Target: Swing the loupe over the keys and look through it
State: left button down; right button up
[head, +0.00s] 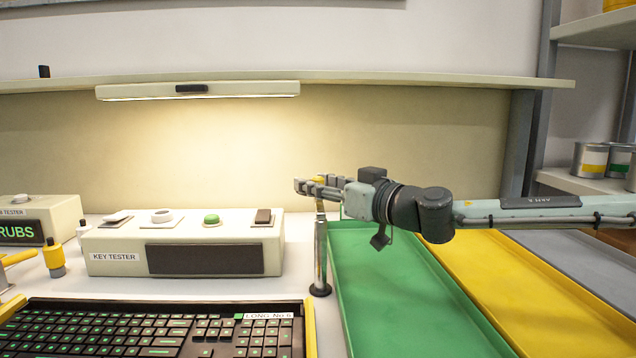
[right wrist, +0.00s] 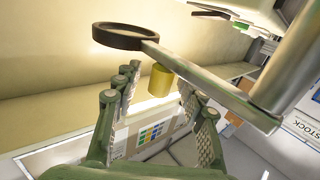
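The loupe is a dark ring (right wrist: 125,36) on a grey swing arm (right wrist: 215,86) with a yellow knob (right wrist: 161,80) under it, in the right wrist view. The arm joins a metal post (head: 321,250), which stands right of the keyboard (head: 150,335) in the head view. My right gripper (head: 316,187) is at the top of the post, covering most of the loupe there. In the right wrist view its fingers (right wrist: 160,95) are open on either side of the yellow knob, with gaps visible. My left gripper is out of view.
A key tester box (head: 190,226) stands behind the keyboard. Green (head: 400,290) and yellow (head: 515,285) trays lie right of the post under my right arm. A lit lamp (head: 240,90) hangs under the shelf.

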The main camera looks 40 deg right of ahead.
grip_shut()
dwell(0.4)
